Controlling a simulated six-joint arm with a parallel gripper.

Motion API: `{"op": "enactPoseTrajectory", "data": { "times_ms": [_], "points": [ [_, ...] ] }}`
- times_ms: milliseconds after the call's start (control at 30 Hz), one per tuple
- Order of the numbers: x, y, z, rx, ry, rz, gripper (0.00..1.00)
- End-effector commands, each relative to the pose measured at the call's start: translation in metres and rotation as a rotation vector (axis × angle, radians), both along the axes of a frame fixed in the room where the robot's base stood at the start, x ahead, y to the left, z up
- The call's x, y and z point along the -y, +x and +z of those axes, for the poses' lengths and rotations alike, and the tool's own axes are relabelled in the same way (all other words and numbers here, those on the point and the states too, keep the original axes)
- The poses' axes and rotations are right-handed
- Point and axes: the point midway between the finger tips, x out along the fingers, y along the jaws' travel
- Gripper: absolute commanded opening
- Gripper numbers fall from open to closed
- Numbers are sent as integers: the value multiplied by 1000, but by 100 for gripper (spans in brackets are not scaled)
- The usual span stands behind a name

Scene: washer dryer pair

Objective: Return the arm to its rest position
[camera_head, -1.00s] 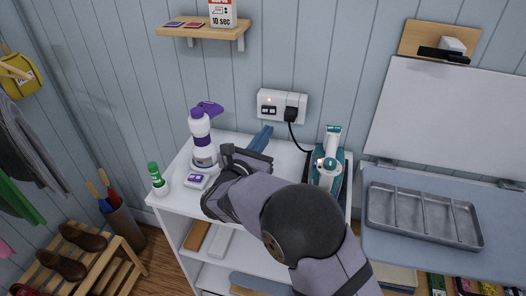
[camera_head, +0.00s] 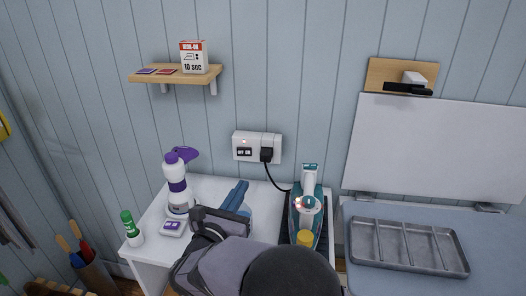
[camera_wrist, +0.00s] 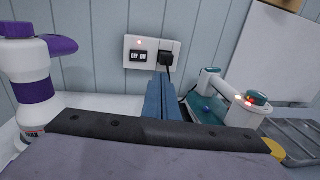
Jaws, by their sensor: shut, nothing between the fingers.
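My gripper (camera_head: 240,187) is over the white cabinet top, its two blue fingers closed together with nothing between them. The fingers point toward the wall, and they also show in the wrist view (camera_wrist: 160,98), just below the outlet. The dark wrist and grey arm run down to the bottom edge of the head view and hide part of the cabinet top. A white and purple spray bottle (camera_head: 176,190) stands to the left of the gripper. A teal and white iron (camera_head: 308,200) stands to its right, apart from it.
The wall outlet (camera_head: 244,147) has a black plug with a cord. A small white box (camera_head: 172,227) and a green-capped stick (camera_head: 131,228) are at the left. A yellow cap (camera_head: 305,238) is near the iron. A metal tray (camera_head: 408,247) lies right; a wooden shelf (camera_head: 150,77) is above.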

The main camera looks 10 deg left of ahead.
Motion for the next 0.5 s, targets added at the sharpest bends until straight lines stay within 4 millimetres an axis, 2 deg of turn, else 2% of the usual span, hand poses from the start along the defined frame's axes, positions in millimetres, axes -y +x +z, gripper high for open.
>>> {"op": "enactPoseTrajectory", "data": {
  "times_ms": [167,267,367,500],
  "points": [
    [23,5,8,6,32,-68,0],
    [56,8,17,17,80,-166,0],
    [103,8,28,37,142,-308,0],
    [182,-3,33,37,255,-551,0]
  ]
}}
